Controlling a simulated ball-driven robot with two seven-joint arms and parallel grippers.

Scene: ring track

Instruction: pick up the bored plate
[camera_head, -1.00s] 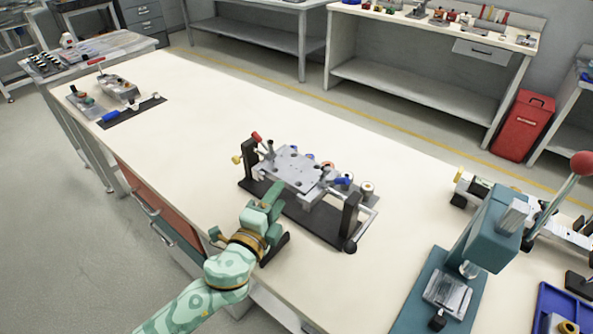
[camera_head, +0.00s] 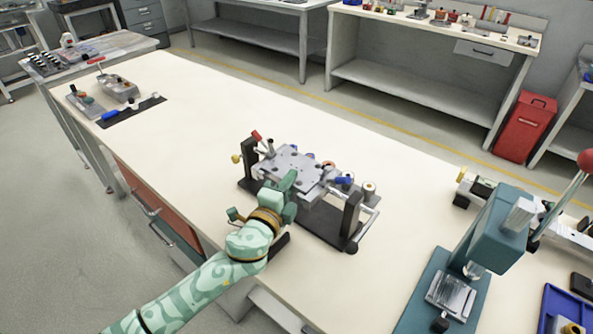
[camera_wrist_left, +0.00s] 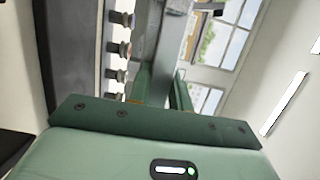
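The bored plate (camera_head: 291,163) is a grey metal plate with several holes. It lies on a dark fixture (camera_head: 321,229) on the long cream bench. My left gripper (camera_head: 290,183) is at the plate's near edge in the head view, and its fingers partly cover that edge. In the left wrist view, a grey edge-on bar, seemingly the plate (camera_wrist_left: 167,45), runs between the two green fingers (camera_wrist_left: 162,92). Whether the fingers press on it cannot be told. My right gripper is not in view.
The fixture has dark posts, a red-tipped clamp (camera_head: 257,136) and a blue-tipped one (camera_head: 344,180) close to the plate. A teal press (camera_head: 489,232) stands on the right. A blue tray (camera_head: 553,309) is at the lower right. The bench (camera_head: 200,118) left of the fixture is clear.

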